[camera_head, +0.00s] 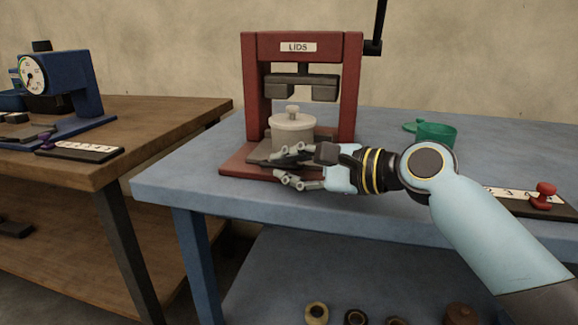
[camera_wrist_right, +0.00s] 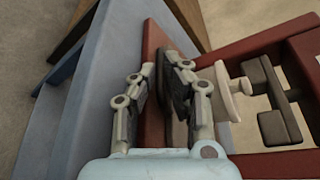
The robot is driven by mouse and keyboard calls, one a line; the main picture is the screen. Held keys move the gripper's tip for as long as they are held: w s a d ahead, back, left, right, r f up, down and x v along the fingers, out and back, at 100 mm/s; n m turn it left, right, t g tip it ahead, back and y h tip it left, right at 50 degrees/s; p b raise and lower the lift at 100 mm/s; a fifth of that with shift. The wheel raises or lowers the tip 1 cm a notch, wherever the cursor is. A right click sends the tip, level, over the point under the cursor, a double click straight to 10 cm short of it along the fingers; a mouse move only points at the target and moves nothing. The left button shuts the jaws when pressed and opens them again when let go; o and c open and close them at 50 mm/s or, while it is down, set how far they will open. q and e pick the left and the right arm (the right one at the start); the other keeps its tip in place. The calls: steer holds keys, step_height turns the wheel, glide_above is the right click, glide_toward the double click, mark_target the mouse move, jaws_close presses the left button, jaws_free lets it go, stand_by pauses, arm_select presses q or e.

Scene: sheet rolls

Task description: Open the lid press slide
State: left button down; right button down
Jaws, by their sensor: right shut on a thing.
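The red lid press (camera_head: 252,85), labelled LIDS, stands on the blue table. Its dark slide (camera_head: 258,155) lies low on the red base, with a pale lidded pot (camera_head: 292,135) on it, below the raised dark press head (camera_head: 300,88). My right gripper (camera_head: 279,166) is at the front of the press, closed on the slide's front part; the fingers hide the gripped part. In the right wrist view the gripper (camera_wrist_right: 158,68) has its fingers close together over the red base, with the pot (camera_wrist_right: 233,92) to the right. My left gripper is not in view.
A green cup-like thing (camera_head: 435,133) and a dark board with a red knob (camera_head: 544,192) are on the blue table (camera_head: 185,175) to the right. A wooden table (camera_head: 170,115) with a blue gauge press (camera_head: 75,80) stands at left. The blue table's front-left corner is clear.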

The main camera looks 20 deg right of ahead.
steer(key=shift+s+a+r+p, duration=0.1)
steer(key=shift+s+a+p, duration=0.1)
steer(key=shift+s+p, duration=0.1)
steer(key=shift+s+a+r+p, duration=0.1)
steer(key=shift+s+a+p, duration=0.4)
steer(key=shift+s+p, duration=0.3)
steer(key=shift+f, duration=0.25)
steer(key=c, duration=1.6)
jaws_free()
steer(key=shift+o, duration=0.9)
steer(key=shift+s+d, duration=0.2)
steer(key=v, duration=1.1)
steer(key=shift+s, duration=0.15)
